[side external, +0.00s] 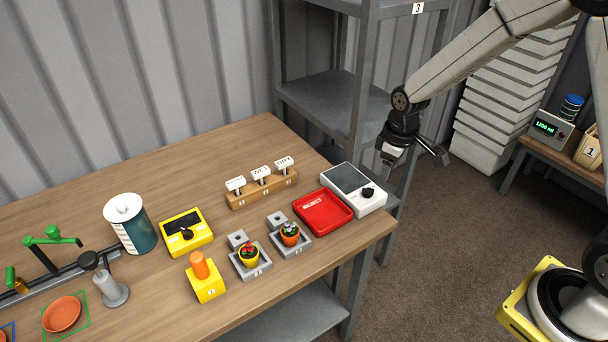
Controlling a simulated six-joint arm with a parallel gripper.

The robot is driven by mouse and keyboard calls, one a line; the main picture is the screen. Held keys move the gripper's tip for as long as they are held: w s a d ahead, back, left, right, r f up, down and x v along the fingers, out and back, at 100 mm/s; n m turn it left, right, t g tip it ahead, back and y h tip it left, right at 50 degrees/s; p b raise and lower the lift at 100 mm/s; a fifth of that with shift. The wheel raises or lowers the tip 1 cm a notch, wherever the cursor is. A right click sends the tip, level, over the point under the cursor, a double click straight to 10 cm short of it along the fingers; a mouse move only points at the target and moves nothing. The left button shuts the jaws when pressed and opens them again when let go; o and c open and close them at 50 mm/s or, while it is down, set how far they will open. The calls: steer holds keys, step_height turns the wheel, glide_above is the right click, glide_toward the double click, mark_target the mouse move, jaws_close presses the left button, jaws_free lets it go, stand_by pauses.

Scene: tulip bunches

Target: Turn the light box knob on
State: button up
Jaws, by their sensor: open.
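A white box with a dark flat panel and a black knob, which looks like the light box (345,179), stands at the right end of the wooden table. Its black knob (368,193) is on the right part of its top; the panel looks dark and unlit. My gripper (417,157) is open and empty. In the picture it is up and to the right of the white box, apart from it, in front of the grey shelf. A yellow box (186,232) with a dark screen and a black knob stands further left on the table.
A red tray (323,212) sits directly left of the white box. Two small potted flowers (249,254) (290,233) stand in grey holders nearby. A wooden rack (262,189) holds white tags. The grey shelf (340,100) rises behind the table's right end.

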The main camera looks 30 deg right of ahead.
mark_target(371, 189)
steer(key=w+d+f+n, duration=0.1)
steer(key=w, duration=0.1)
steer(key=w+d+f, duration=0.1)
steer(key=w+f, duration=0.1)
steer(key=w+f+n+g, duration=0.1)
steer(key=w+f, duration=0.1)
steer(key=shift+w+d+n, duration=0.25)
steer(key=shift+d+n, duration=0.05)
steer(key=shift+d, duration=0.1)
steer(key=shift+f, duration=0.1)
steer(key=shift+f, duration=3.8)
jaws_close()
